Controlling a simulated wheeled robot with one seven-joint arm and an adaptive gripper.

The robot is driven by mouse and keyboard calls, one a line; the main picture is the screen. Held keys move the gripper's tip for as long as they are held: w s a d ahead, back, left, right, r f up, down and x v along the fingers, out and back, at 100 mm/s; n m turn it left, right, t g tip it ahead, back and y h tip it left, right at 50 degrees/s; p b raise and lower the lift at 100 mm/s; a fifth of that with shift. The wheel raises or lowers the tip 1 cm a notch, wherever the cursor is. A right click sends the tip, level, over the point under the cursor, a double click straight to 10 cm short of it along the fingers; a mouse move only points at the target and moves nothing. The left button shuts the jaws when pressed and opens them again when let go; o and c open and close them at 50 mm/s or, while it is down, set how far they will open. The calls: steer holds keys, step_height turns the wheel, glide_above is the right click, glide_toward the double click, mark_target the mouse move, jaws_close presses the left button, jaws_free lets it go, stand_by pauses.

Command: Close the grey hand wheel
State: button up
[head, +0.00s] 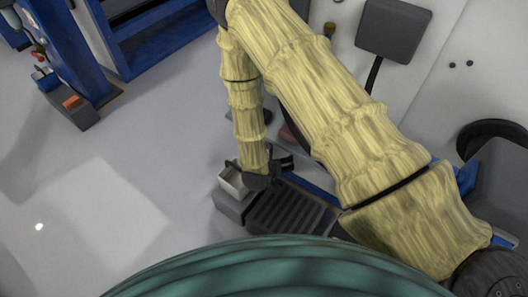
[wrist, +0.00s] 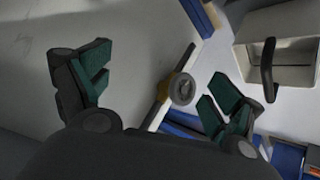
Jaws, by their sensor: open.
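The grey hand wheel (wrist: 182,88) shows in the wrist view as a small round disc on a brass-coloured body, beside a pale bar. My gripper (wrist: 163,92) is open, with green-padded fingers wide apart and nothing between them that I can see held. The wheel appears between the fingers in the picture, closer to the right finger; it seems to lie beyond the fingertips, and I see no contact. In the head view my gripper (head: 262,182) is at the end of my yellow-sleeved arm, beside a small light box. I cannot make out the wheel there.
A white box with a black handle (wrist: 268,70) stands right of the fingers in the wrist view. A dark ribbed tray (head: 290,208) lies by my gripper in the head view. Blue frames (head: 70,55) stand upper left. The grey floor (head: 150,140) at left is clear.

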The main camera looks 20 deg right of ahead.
steer(key=w+a+f+m+h+b, duration=0.2)
steer(key=w+a+m+h+b, duration=0.15)
steer(key=w+b, duration=0.3)
steer(key=w+a+f+m+h+b, duration=0.2)
steer(key=w+a+b, duration=0.3)
steer(key=b, duration=0.2)
steer(key=shift+n, duration=0.25)
steer(key=shift+b+x, duration=1.85)
steer(key=shift+x, duration=3.65)
steer(key=shift+r, duration=0.2)
steer(key=c, duration=1)
